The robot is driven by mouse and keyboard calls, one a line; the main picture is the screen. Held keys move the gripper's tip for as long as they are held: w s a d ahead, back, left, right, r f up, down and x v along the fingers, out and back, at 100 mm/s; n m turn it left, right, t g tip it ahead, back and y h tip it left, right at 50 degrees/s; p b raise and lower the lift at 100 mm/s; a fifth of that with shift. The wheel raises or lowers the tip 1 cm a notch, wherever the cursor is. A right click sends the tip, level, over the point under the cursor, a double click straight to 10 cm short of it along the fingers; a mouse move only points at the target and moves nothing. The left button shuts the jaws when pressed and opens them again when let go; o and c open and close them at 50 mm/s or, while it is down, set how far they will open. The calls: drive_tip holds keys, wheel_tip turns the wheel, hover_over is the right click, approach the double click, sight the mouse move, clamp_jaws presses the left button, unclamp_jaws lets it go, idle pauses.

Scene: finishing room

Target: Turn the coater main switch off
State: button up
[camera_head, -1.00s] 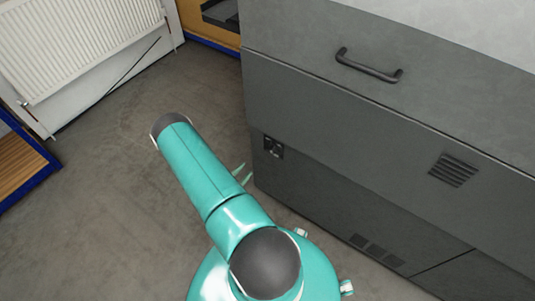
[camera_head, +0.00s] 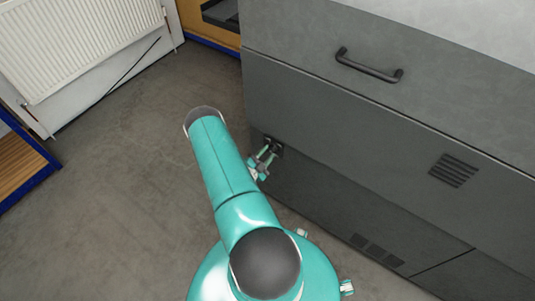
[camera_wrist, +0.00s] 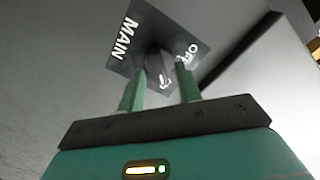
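The coater (camera_head: 340,110) is a large grey cabinet on the right in the head view. Its main switch (camera_head: 274,145) is a small dark plate low near the cabinet's left corner, partly covered by my gripper (camera_head: 265,156). In the wrist view the switch plate (camera_wrist: 130,58) reads "MAIN" and "OFF", with a dark rotary knob (camera_wrist: 158,66) bearing a light mark. My gripper (camera_wrist: 160,78) is open, with its two green fingers on either side of the knob. I cannot tell whether the fingers touch it.
The cabinet has a black handle (camera_head: 368,66) above and vent slots (camera_head: 453,170) to the right. A white radiator (camera_head: 75,40) is at the upper left, and a blue-edged wooden unit (camera_head: 22,165) at the left edge. The grey floor (camera_head: 120,200) between is clear.

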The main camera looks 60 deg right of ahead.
drive_tip(key=shift+d, duration=0.4)
clamp_jaws()
